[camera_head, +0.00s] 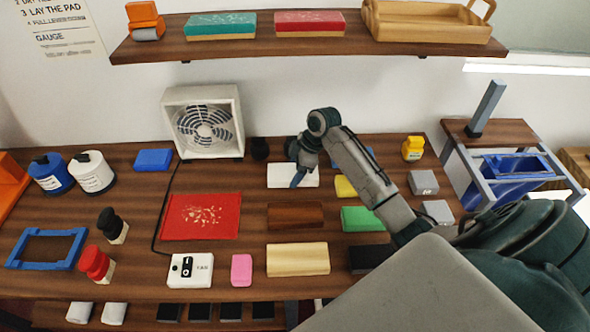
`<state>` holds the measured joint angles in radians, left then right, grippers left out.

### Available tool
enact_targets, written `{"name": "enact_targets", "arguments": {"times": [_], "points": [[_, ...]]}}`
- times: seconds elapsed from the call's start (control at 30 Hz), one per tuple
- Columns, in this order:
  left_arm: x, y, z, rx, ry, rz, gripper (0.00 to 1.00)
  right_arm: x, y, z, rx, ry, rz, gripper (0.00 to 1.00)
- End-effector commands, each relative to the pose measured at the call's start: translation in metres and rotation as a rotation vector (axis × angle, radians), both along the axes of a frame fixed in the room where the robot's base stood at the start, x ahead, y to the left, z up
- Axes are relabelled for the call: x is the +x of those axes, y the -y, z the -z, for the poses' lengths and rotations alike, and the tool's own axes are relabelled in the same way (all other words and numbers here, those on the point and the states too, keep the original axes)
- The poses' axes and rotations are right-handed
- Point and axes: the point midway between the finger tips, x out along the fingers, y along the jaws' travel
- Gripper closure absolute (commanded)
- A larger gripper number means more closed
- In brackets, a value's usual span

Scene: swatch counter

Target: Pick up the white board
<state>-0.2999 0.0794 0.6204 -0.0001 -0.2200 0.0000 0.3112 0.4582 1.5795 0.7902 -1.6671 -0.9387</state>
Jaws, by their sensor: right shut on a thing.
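The white board (279,176) lies at the back middle of the wooden counter, a flat pale rectangle. My right arm reaches over from the lower right. My right gripper (299,179) points down at the board and is shut on it, covering part of its middle and right. The grip itself is small in view, and I cannot tell whether the board is clear of the counter. My left gripper is not in view.
A white fan (205,122) and a small black jar (260,149) stand behind and left of the board. A brown block (295,216) lies in front, a yellow block (345,187) to its right. A red pad (202,216) lies front left. A shelf (200,49) hangs above.

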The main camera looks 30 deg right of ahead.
Motion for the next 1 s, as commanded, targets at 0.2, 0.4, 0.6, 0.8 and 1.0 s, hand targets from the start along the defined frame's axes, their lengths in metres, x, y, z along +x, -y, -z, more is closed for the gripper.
{"name": "enact_targets", "arguments": {"times": [0.2, 0.4, 0.6, 0.8, 1.0], "points": [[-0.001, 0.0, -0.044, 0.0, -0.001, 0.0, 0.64, -0.018, -0.007, -0.028, 0.0, -0.004, -0.002, 0.6], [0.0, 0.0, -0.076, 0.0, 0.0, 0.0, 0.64, -0.058, -0.023, -0.031, 0.0, -0.003, -0.002, 0.6], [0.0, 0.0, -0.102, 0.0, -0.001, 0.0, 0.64, -0.096, -0.039, -0.034, 0.001, -0.003, -0.001, 0.6], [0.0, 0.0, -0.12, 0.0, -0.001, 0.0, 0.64, -0.127, -0.052, -0.035, 0.002, -0.001, -0.001, 0.6], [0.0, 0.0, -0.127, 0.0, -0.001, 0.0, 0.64, -0.144, -0.058, -0.034, 0.0, -0.001, 0.0, 0.6]]}}
